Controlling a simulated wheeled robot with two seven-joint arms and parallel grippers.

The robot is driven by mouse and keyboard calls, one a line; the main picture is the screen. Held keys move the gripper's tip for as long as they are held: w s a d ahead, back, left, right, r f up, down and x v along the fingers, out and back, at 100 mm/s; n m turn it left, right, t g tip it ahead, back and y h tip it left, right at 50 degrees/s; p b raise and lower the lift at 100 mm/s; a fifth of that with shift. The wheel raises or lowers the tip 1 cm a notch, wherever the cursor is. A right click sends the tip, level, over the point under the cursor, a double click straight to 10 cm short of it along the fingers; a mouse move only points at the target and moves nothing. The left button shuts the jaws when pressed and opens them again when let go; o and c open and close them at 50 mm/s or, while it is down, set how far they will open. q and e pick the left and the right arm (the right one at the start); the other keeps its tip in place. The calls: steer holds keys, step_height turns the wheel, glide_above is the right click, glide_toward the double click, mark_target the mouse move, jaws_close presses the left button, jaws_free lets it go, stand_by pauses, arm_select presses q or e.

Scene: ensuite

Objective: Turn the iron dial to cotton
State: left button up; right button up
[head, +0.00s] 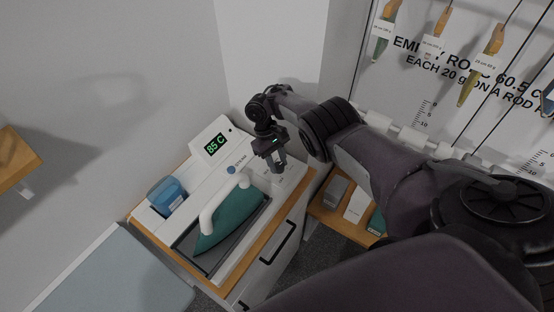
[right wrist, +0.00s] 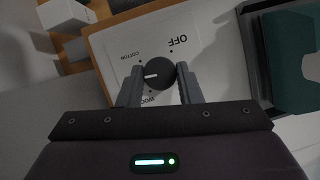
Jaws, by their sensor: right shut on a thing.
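The iron dial (right wrist: 159,73) is a dark round knob on a white panel (right wrist: 118,38) marked OFF, COTTON and WOOL. Its white pointer line points left in the right wrist view, between the COTTON and WOOL dots. My right gripper (right wrist: 160,86) is shut on the dial, one finger on each side. In the head view my right gripper (head: 276,166) is at the back right of the iron station and hides the dial. The teal iron (head: 232,220) with a white handle rests on its dark plate. My left gripper is not in view.
A green display (head: 215,144) on the station reads 85 C. A blue container (head: 168,195) stands at the station's left. A light blue padded board (head: 115,275) lies at the front left. Small boxes (head: 357,204) sit on a low shelf at right.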

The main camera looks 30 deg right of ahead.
steer(key=m+y, duration=0.1)
steer(key=m, duration=0.3)
steer(key=shift+d+r+m+y, duration=0.1)
steer(key=shift+d+m+y, duration=0.1)
steer(key=shift+m+y, duration=0.15)
steer(key=shift+m+t+y, duration=0.4)
steer(key=shift+m+y, duration=0.15)
steer(key=shift+m, duration=0.9)
steer(key=shift+d, duration=0.1)
steer(key=o, duration=1)
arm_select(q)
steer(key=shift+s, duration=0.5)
arm_select(e)
steer(key=v, duration=0.7)
steer(key=shift+w+d+r, duration=0.15)
steer(key=shift+d+r, duration=0.05)
steer(key=shift+r, duration=0.05)
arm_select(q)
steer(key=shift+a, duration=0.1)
